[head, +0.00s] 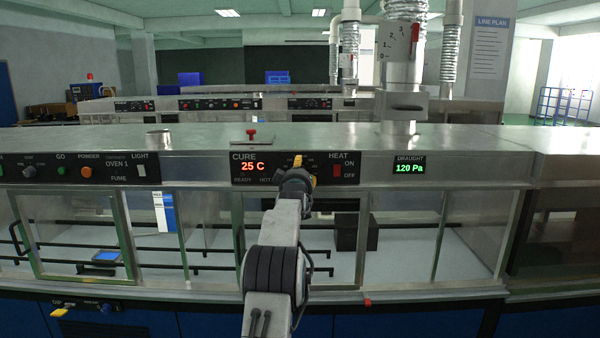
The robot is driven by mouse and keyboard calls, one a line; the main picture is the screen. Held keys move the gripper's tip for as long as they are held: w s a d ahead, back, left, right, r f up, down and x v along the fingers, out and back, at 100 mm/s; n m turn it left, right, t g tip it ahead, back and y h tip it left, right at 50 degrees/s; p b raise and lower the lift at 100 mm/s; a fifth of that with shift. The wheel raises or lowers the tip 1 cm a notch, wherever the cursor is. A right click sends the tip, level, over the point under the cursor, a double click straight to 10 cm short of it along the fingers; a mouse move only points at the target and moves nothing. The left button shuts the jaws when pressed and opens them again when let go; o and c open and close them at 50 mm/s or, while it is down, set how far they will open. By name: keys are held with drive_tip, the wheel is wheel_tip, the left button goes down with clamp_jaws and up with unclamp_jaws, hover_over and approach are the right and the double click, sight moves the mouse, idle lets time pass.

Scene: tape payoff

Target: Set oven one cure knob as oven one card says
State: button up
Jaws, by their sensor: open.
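The cure panel (250,157) is on the front of the steel hood, with a red display reading 25 C. My arm reaches up to this panel, and my gripper (297,172) is at the dial, covering most of it. A yellow piece (297,160) shows at the gripper's tip; I cannot tell whether it is the knob or a finger. The knob's setting is hidden, and only a few scale marks show around it. I cannot tell whether my gripper touches the knob. The panel at left is labelled OVEN 1. No card with a readable cure setting shows.
A red HEAT switch (337,171) is just right of the gripper. The draught display (409,168) reads 120 Pa. A white and blue sheet (164,213), unreadable, stands behind the glass. A dark box (357,232) sits inside the hood. A duct (399,100) rises above.

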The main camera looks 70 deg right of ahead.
drive_tip(key=shift+c, duration=0.2)
clamp_jaws()
drive_tip(key=shift+f+m+b, duration=0.1)
drive_tip(key=shift+m+b, duration=0.6)
drive_tip(key=shift+b, duration=0.35)
drive_tip(key=shift+r+m, duration=0.2)
drive_tip(key=shift+m, duration=0.6)
drive_tip(key=shift+o, duration=0.2)
unclamp_jaws()
drive_tip(key=v, duration=1.2)
